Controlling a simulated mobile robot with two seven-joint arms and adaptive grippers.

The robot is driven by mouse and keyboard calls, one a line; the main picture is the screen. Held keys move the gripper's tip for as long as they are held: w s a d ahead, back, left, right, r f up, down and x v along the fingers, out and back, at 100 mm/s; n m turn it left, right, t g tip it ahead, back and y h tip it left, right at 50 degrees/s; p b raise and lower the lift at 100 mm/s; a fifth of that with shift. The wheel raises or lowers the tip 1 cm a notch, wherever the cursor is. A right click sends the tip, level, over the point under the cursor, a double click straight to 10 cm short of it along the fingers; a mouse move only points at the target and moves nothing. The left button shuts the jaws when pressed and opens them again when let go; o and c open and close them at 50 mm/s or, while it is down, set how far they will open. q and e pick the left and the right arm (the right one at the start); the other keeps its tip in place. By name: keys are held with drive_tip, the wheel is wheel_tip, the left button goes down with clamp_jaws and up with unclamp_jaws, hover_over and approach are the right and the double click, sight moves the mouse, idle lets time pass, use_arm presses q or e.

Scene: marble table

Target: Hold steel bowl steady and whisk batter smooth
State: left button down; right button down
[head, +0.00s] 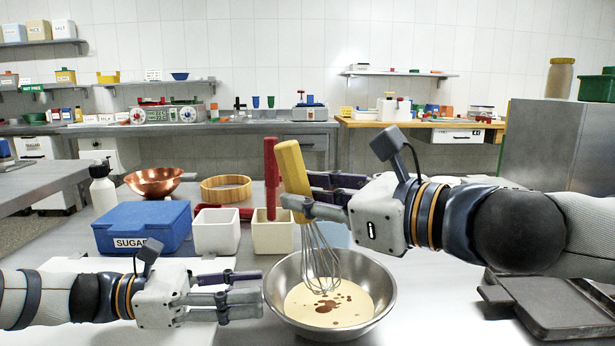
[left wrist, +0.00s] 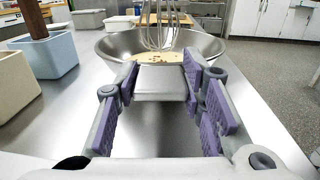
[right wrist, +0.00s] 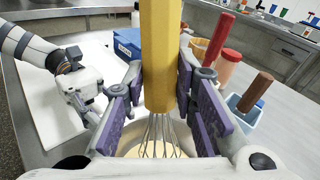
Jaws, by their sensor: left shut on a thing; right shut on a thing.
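The steel bowl (head: 376,285) stands on the table at front centre. It holds pale batter (head: 350,305) with several reddish-brown spots on its surface. My left gripper (head: 257,292) is shut on the bowl's left rim; its fingers straddle the wall in the left wrist view (left wrist: 160,80). My right gripper (head: 297,196) is shut on the yellow handle of the whisk (head: 291,160), above the bowl. The whisk tilts slightly, and its wire loops reach down into the batter. The handle fills the centre of the right wrist view (right wrist: 160,60). The wire ends are hidden in the batter.
Behind the bowl stand white square containers (head: 216,232), one with a red-handled tool (head: 271,175). Dark metal plates (head: 560,302) lie at right.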

sight(311, 225)
drive_tip(key=shift+d+f, duration=0.15)
drive_tip(key=shift+f, duration=0.9)
drive_tip(key=shift+d+f, duration=0.15)
drive_tip(key=shift+f, duration=0.85)
drive_tip(key=shift+s+f, duration=0.2)
drive_tip(key=shift+s, duration=0.75)
drive_tip(key=shift+w+f, duration=0.15)
drive_tip(key=shift+w, duration=1.75)
